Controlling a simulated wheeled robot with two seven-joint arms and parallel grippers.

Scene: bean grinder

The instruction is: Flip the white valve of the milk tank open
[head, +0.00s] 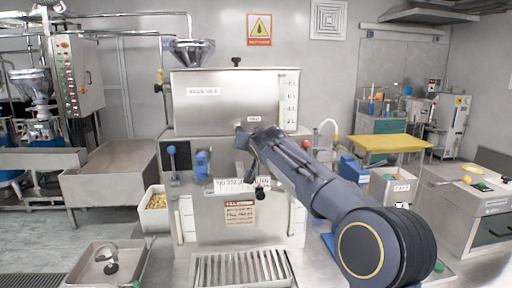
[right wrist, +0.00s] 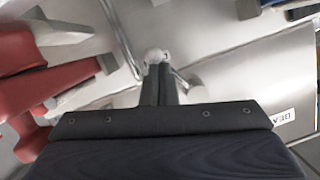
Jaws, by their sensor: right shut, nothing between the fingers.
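The steel tank (head: 225,108) with a label and a level gauge stands in the middle of the head view. My right arm reaches across its front from the lower right. My right gripper (head: 243,132) is at the tank's lower front, and the arm hides part of that area. In the right wrist view the gripper (right wrist: 160,72) is shut, its two dark fingers together. A small white rounded valve part (right wrist: 154,56) is right at the fingertips, not between them. I cannot tell whether they touch. My left gripper is not in view.
A blue lever (head: 202,163) and a blue-knobbed stick (head: 171,150) stand left of the arm. A slatted drip tray (head: 240,270) lies below. A bin of beans (head: 154,208) is at the left. A red object (right wrist: 60,90) shows left in the wrist view.

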